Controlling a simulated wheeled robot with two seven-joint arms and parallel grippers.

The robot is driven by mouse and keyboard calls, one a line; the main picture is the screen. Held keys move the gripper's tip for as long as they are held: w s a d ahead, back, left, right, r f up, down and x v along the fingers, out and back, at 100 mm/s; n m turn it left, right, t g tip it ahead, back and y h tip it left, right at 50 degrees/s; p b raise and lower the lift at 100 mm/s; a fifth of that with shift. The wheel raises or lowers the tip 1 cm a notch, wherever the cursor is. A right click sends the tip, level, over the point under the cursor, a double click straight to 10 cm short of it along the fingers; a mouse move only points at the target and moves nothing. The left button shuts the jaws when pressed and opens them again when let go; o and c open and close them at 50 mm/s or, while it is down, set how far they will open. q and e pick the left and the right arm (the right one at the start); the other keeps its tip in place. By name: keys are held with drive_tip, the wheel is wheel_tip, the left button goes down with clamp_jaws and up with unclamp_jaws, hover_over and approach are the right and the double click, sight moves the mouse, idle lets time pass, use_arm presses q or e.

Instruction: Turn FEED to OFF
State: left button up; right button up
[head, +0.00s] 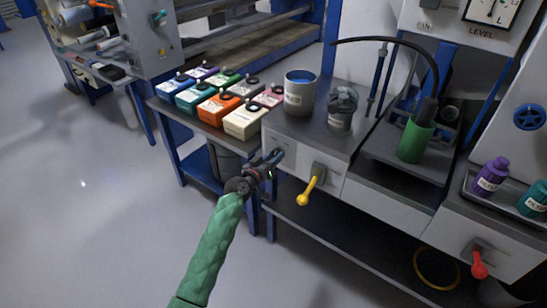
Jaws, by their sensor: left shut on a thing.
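My left gripper (275,157), at the end of a green-sleeved arm, reaches the left part of the grey cabinet front (290,150). It is shut on a small control there, which the fingers hide almost wholly; I cannot tell its setting. Small marks on the panel around it are too small to read, so I cannot tell a FEED or OFF label. A yellow-handled lever (308,190) hangs tilted down on the same front, to the right of the gripper and apart from it. My right gripper is not in view.
Several coloured boxes (247,119) stand on the bench at left. A grey tub (299,92) and a clear jar (342,107) stand on the cabinet. A green cylinder (415,140), purple bottle (491,176) and red lever (479,264) are at right. The floor at left is clear.

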use_arm(q)
drive_tip(key=n+p, duration=0.1)
drive_tip(key=n, duration=0.5)
drive_tip(key=shift+r+p, duration=0.15)
drive_tip(key=shift+p, duration=0.15)
drive_tip(key=shift+n+p, duration=0.35)
drive_tip(key=shift+n, duration=1.05)
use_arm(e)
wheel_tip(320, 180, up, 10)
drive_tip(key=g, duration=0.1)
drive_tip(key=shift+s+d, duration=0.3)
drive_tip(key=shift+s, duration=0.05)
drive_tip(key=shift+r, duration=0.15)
use_arm(q)
drive_tip(key=o, duration=1)
drive_tip(key=shift+c, duration=0.2)
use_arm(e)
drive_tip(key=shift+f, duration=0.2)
use_arm(q)
drive_tip(key=v, duration=0.7)
drive_tip(key=shift+s+a+b, duration=0.2)
drive_tip(key=shift+s+b, duration=0.15)
drive_tip(key=shift+b, duration=0.05)
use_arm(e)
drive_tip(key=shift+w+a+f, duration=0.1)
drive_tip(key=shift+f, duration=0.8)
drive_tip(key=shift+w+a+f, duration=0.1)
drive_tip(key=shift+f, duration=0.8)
